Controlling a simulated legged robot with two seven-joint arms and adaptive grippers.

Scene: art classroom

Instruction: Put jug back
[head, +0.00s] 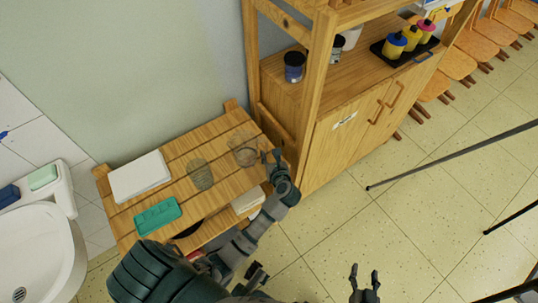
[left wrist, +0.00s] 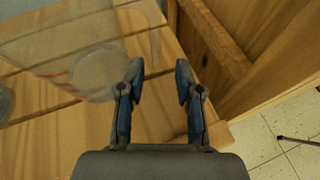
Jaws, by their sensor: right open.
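A clear glass jug (head: 243,150) stands at the right end of the slatted wooden table in the head view. In the left wrist view the see-through jug (left wrist: 95,72) with red marks is at the upper left. My left gripper (head: 271,157) is just right of the jug in the head view. A second clear glass vessel (head: 201,175) stands left of the jug. My right gripper (head: 365,279) is open and empty over the floor.
The wooden table (head: 222,137) also bears a white paper stack (head: 139,176) and a green tray (head: 157,216). A wooden cabinet (head: 340,130) with shelves stands close on the right. A sink (head: 35,262) is at the left. Dark thin legs cross the floor at the right.

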